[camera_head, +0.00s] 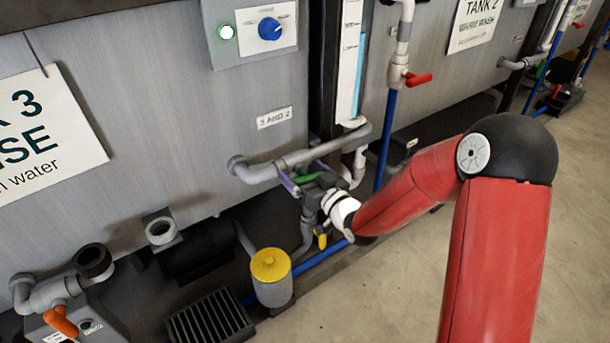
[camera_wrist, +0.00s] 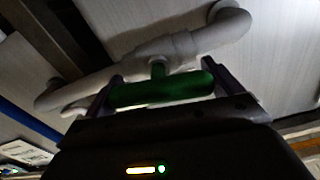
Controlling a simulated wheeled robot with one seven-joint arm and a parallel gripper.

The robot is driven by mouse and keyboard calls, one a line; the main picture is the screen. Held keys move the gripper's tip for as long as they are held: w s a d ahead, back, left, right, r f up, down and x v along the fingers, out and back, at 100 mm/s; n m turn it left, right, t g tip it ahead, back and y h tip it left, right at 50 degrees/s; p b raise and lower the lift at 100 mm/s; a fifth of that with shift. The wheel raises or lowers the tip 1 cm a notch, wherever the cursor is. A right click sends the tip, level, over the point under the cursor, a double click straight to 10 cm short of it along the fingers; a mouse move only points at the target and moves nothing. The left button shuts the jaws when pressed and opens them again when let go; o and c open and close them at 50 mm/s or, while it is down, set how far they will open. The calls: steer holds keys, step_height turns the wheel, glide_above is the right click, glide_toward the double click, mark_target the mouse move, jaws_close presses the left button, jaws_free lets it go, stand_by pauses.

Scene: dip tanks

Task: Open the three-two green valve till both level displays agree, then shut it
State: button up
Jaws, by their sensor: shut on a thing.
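The green valve handle (camera_head: 308,177) sits on the grey pipe (camera_head: 290,160) below a label (camera_head: 274,117) that seems to read "3 AND 2". My gripper (camera_head: 307,178) is shut on the handle, with one purple finger at each end of it. In the wrist view the green handle (camera_wrist: 160,89) spans between the fingers of my gripper (camera_wrist: 160,88), at a small angle to the pipe (camera_wrist: 140,62). One level display (camera_head: 358,60), a tube with a blue column beside a scale, stands between the tanks. Its top is cut off; no second display is clear.
A red-handled valve (camera_head: 417,79) hangs on the pipe at right. A yellow-topped canister (camera_head: 271,265), a black grate (camera_head: 210,318) and an orange-handled valve (camera_head: 60,321) are low at left. The floor at right is clear.

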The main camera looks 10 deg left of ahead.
steer(key=m, duration=0.3)
steer(key=shift+w+d+m, duration=0.1)
steer(key=shift+m, duration=0.3)
steer(key=m, duration=0.4)
steer(key=shift+d+m, duration=0.1)
steer(key=shift+m, duration=0.2)
steer(key=m+p, duration=0.1)
steer(key=m, duration=0.3)
steer(key=shift+f, duration=0.15)
steer(key=shift+f+m+p, duration=0.1)
steer(key=shift+m+p, duration=0.5)
steer(key=shift+m, duration=1.2)
steer(key=o, duration=0.7)
